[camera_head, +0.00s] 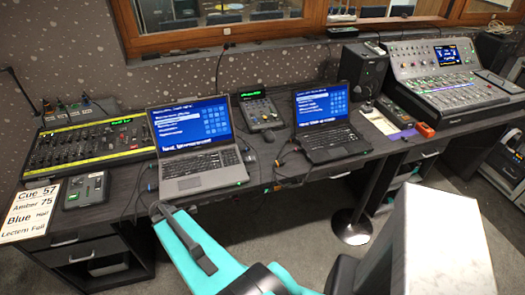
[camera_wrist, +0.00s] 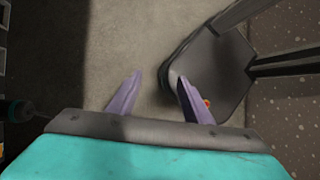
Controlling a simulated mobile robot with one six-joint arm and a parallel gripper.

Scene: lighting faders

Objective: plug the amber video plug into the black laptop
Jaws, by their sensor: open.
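The black laptop (camera_head: 322,120) stands open on the right part of the desk, its screen lit blue. Cables lie at its left side. I cannot pick out the amber video plug for certain; the cable ends along the desk's front edge are too small to tell apart. My gripper (camera_wrist: 160,76) shows in the wrist view with two purple fingers apart and nothing between them, pointing over grey floor. In the head view my teal arm comes up from the bottom, in front of the desk and left of the black laptop; the fingertips are not clear there.
A silver laptop (camera_head: 200,160) stands left of the black one, with a small control box (camera_head: 260,112) between them. A fader desk (camera_head: 90,145) is at left, a large mixer (camera_head: 450,75) at right. A speaker (camera_head: 363,70) stands behind. A round-based stand (camera_head: 351,226) is on the floor.

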